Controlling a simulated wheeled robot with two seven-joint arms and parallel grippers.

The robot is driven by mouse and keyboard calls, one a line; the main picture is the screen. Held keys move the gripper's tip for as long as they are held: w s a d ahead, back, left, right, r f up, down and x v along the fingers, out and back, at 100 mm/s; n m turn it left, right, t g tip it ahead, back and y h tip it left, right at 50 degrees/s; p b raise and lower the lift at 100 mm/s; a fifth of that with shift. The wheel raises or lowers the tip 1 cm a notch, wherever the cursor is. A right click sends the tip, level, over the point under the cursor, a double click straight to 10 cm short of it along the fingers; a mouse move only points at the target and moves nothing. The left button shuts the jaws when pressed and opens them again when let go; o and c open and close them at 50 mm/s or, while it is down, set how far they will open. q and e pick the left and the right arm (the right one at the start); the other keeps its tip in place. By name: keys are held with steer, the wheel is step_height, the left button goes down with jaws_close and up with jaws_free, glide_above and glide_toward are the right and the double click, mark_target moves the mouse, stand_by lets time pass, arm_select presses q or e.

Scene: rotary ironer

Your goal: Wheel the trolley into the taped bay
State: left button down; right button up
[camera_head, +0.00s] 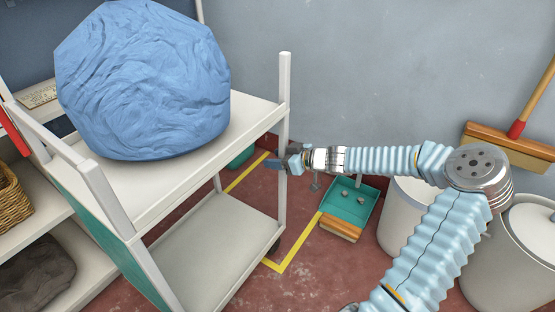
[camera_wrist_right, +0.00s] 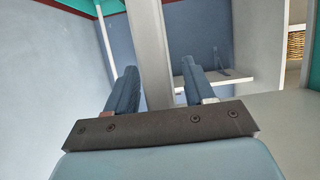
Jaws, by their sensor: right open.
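The trolley (camera_head: 258,112) is white with two shelves, upright corner posts and a teal side panel. A large blue bundle (camera_head: 145,80) sits on its top shelf. The taped bay shows as a yellow tape outline (camera_head: 301,242) on the red floor, partly hidden by the trolley, which stands over part of the tape. My right gripper (camera_head: 285,162) is at the trolley's right corner post, below the top shelf. In the right wrist view, the open fingers (camera_wrist_right: 158,70) stand on either side of a pale post (camera_wrist_right: 150,40). My left gripper is out of view.
A teal dustpan (camera_head: 352,201) with a wooden brush lies right of the tape. White bins (camera_head: 398,213) and a broom (camera_head: 515,147) stand at the right. A shelf at the left holds a wicker basket (camera_head: 12,205) and dark cloth (camera_head: 36,275). A grey wall closes the back.

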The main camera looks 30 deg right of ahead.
jaws_close()
stand_by(1.4)
